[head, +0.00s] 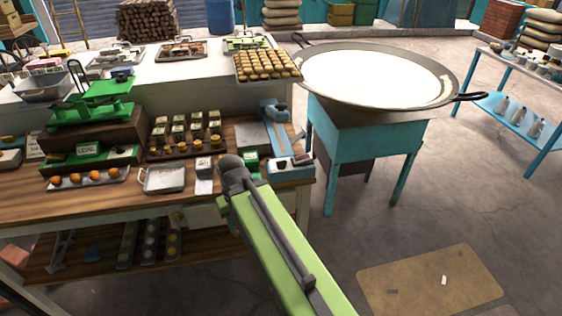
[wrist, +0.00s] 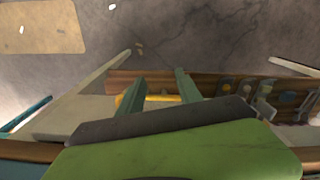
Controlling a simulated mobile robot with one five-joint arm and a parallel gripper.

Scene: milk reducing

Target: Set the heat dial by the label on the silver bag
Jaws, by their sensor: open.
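I cannot tell for sure which part is the heat dial. My gripper (wrist: 157,83) is open and empty in the wrist view, its two green fingers apart. In the head view my green arm reaches to the counter's front right, and the fingers are hidden there.
The wooden counter (head: 30,205) holds a green scale (head: 92,108), a tray of orange balls (head: 90,179) and several small packs. A wide pan (head: 375,75) of white liquid stands on a blue stand at right.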

